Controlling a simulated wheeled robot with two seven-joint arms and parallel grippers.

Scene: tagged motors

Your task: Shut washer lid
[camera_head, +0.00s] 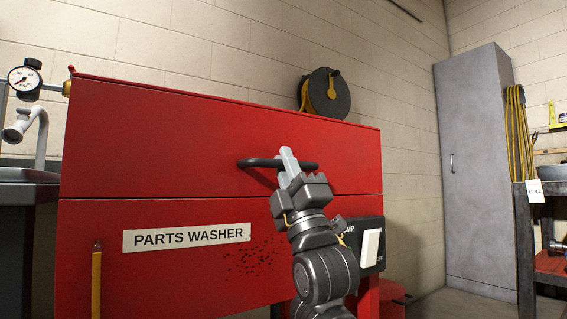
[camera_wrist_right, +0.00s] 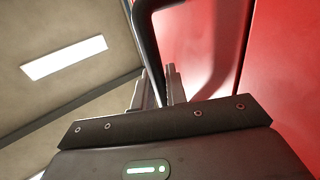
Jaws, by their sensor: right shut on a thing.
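The red parts washer (camera_head: 180,270) stands in front of me with a "PARTS WASHER" label (camera_head: 187,237) on its lower front. Its red lid (camera_head: 200,140) is down, and its lower edge meets the body along a thin seam. A dark bar handle (camera_head: 258,162) runs across the lid's front. My right gripper (camera_head: 288,160) reaches up to the handle from below and is shut on it. In the right wrist view the handle (camera_wrist_right: 150,50) passes between the fingers (camera_wrist_right: 158,90). My left gripper is not in view.
A dark control box with a white switch (camera_head: 370,248) sits low at the washer's right. A sink with a faucet (camera_head: 38,130) and a gauge (camera_head: 24,80) are at the left. A grey cabinet (camera_head: 470,170) and a red-shelved workbench (camera_head: 548,265) stand at the right.

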